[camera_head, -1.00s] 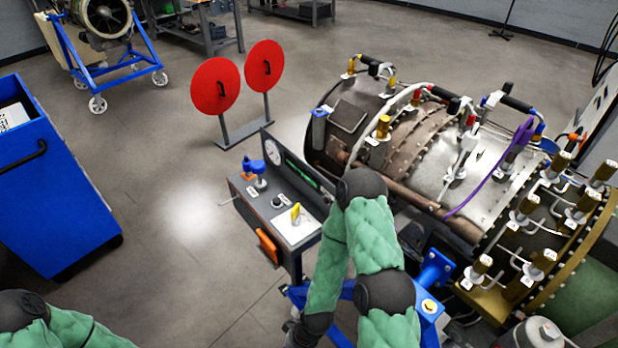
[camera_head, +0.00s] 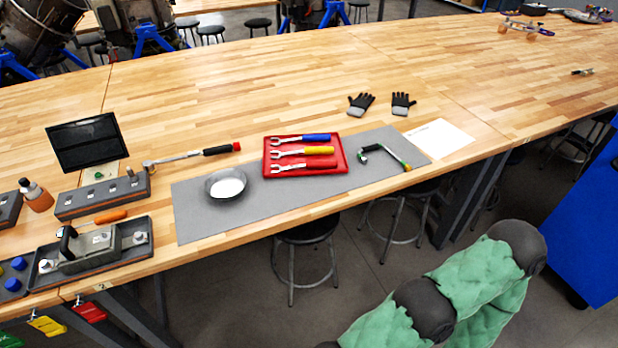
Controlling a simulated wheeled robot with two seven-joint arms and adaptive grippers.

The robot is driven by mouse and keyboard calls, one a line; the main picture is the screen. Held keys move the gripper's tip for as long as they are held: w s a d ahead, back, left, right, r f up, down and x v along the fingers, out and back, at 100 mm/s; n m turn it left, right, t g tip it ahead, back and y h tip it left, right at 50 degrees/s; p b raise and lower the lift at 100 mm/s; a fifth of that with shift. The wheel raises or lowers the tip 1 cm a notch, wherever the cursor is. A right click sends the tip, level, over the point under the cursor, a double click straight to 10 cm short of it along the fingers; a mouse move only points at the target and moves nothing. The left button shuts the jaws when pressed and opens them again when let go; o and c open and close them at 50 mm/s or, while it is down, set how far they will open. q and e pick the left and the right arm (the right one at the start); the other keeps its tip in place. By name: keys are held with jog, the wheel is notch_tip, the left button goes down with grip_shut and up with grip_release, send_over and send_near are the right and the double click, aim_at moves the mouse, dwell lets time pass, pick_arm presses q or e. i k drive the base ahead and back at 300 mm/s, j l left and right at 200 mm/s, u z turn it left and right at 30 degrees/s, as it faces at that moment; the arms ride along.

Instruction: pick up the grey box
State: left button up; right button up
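A grey box with a dark handle (camera_head: 88,250) sits in a dark tray (camera_head: 140,228) at the left front edge of the wooden workbench. A longer, low grey block (camera_head: 103,197) lies just behind it; I cannot tell for certain which one is the task's grey box. My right arm's green padded sleeve comes up at the bottom right, off the bench and well away from both. My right gripper is not visible. My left arm and gripper are out of view.
A black screen (camera_head: 87,144) and a torque wrench (camera_head: 192,156) lie behind. Stools (camera_head: 306,240) stand under the front edge. A blue cabinet (camera_head: 590,220) is at right.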

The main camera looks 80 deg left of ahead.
aim_at(79, 252)
jog(key=u, duration=4.6)
